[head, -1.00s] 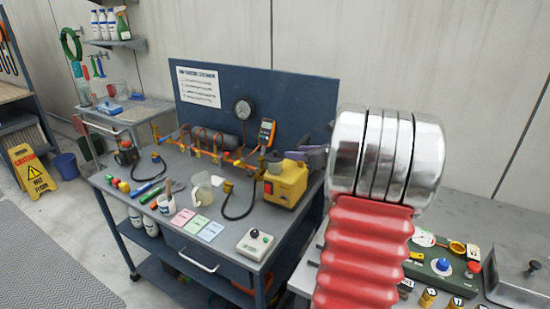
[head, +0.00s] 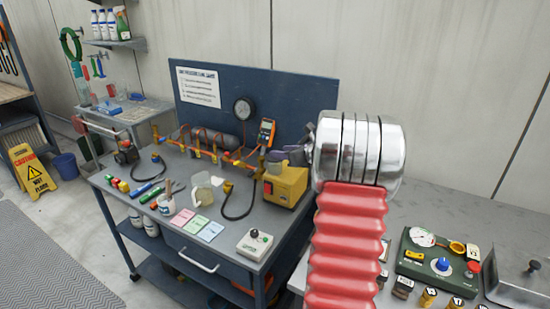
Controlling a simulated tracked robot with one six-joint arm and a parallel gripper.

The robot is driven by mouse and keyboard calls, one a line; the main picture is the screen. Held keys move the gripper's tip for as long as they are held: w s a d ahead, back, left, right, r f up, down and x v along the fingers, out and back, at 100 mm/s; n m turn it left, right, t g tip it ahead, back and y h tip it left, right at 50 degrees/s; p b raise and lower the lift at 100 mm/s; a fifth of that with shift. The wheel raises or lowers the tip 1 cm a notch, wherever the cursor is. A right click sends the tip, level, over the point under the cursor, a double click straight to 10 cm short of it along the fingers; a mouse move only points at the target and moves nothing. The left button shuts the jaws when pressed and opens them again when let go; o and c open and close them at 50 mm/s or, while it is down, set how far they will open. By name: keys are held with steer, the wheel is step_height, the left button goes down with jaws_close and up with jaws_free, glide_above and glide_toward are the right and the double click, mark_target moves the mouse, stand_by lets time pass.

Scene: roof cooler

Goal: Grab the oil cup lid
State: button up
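A yellow pump unit (head: 288,187) with a red switch stands at the right end of the grey-blue bench. A small grey cap-like part, perhaps the oil cup lid, sat on its top a second ago. My gripper (head: 284,157) now reaches over that spot from the right, its grey-purple fingers at the pump's top. The fingers cover the cap-like part, and I cannot tell whether they touch it. The view is too small to show whether the fingers are open or shut. My red and chrome arm hides what lies behind it.
The bench (head: 183,238) also bears a clear jug (head: 201,190), coloured cards (head: 196,223), a white control box (head: 255,243) and a hose manifold with a round gauge (head: 244,109). A green panel (head: 438,259) sits on the right-hand table. A yellow caution sign (head: 31,172) stands on the floor.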

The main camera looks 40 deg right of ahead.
steer(key=shift+x, duration=2.6)
steer(key=shift+d, duration=0.15)
steer(key=shift+c, duration=0.2)
steer(key=shift+f, duration=0.1)
jaws_close()
